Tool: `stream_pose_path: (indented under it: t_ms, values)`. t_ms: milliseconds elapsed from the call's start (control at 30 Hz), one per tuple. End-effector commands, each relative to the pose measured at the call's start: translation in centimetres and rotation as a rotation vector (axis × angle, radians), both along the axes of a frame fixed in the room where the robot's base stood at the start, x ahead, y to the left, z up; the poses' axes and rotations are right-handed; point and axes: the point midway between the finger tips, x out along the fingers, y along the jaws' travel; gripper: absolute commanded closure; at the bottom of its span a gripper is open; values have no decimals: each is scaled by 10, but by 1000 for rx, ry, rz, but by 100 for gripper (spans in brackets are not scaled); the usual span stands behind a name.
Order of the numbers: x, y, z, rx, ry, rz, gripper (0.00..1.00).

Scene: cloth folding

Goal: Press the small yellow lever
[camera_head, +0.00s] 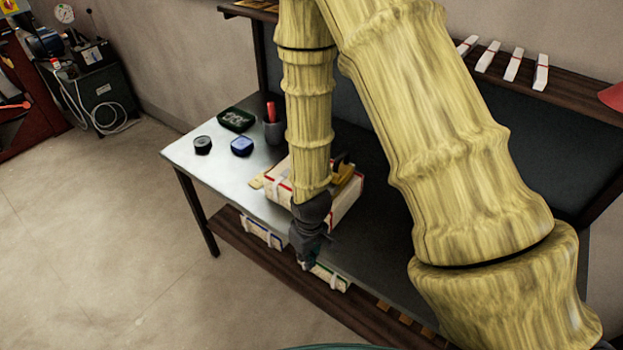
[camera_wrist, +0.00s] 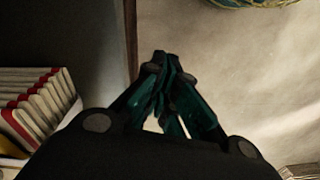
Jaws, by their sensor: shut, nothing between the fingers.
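A small yellow piece (camera_head: 345,174) with a dark part beside it shows at the right of a white-and-red box on the table; I cannot tell for sure whether it is the lever. Another flat yellow piece (camera_head: 257,182) lies at the box's left. In the wrist view, a bit of yellow (camera_wrist: 10,172) shows at the lower left corner. My gripper (camera_head: 304,262) points down at the table's front edge, in front of the box and apart from both yellow pieces. Its fingertips (camera_wrist: 160,62) are together and empty. My arm hides part of the box.
The white-and-red box (camera_head: 345,205) stands on the table (camera_head: 190,155); its red-edged contents (camera_wrist: 35,105) show in the wrist view. A black round item (camera_head: 202,145), a blue item (camera_head: 242,146) and a dark cup (camera_head: 273,130) stand left. Boxes (camera_head: 262,232) sit on the lower shelf.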

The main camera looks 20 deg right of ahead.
Motion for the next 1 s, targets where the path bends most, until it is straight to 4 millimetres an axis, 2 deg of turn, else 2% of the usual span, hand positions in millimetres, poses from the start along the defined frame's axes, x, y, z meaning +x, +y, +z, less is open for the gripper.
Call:
stream_pose_path:
  t_ms: [33, 200, 500, 700, 833, 1000]
  values:
    - [-14, 0, -18, 8, 11, -21, 100]
    - [-54, -1, -66, 24, 23, -94, 100]
    - [-134, -12, -132, 10, 37, -220, 100]
    - [-178, -21, -157, -16, 40, -277, 100]
    - [-193, -23, -165, -29, 38, -296, 100]
    - [-199, -25, -168, -35, 36, -305, 100]
